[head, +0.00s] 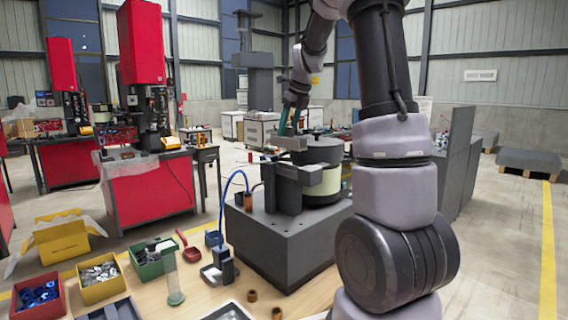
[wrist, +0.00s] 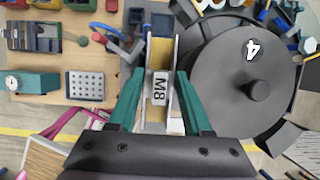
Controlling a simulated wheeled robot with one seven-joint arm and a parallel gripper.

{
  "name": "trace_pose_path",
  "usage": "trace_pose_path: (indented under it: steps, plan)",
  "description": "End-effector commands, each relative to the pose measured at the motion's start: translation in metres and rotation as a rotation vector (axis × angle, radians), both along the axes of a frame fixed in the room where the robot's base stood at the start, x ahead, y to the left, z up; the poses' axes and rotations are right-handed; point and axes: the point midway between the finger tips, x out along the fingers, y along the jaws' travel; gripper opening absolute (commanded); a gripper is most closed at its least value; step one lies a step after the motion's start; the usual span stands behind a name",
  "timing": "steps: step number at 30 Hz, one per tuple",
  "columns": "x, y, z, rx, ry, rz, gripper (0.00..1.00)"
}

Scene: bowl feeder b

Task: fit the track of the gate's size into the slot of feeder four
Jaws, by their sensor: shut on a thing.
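My gripper (wrist: 158,78) has teal fingers and is shut on a pale grey track (wrist: 175,62) with a label reading M8. The track lies lengthwise between the fingers, beside the dark round lid of feeder four (wrist: 225,75), which bears a white 4. In the head view my gripper (head: 288,128) is above the feeder (head: 322,185), on its dark block stand. A grey bar at the feeder's front, near the gripper, is partly hidden. I cannot tell whether the track is in the slot or just above it. No size marking on the gate is readable.
The wooden bench (head: 190,285) carries a red bin (head: 40,298), a yellow bin (head: 100,280) and a green bin (head: 152,260) with small parts. A blue hose (head: 226,190) arches left of the feeder. My arm covers the area right of it.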

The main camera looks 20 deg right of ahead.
Motion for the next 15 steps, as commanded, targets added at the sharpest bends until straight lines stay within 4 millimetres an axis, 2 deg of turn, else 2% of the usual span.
trace_pose_path:
  steps: [1,4,11,15]
  plan:
    - [-0.001,0.000,-0.012,0.001,0.005,-0.001,0.00]
    - [-0.001,0.000,-0.030,0.002,0.005,-0.002,0.00]
    - [0.000,0.000,-0.054,0.000,0.002,-0.001,0.00]
    - [-0.001,0.000,-0.075,0.001,0.004,-0.001,0.00]
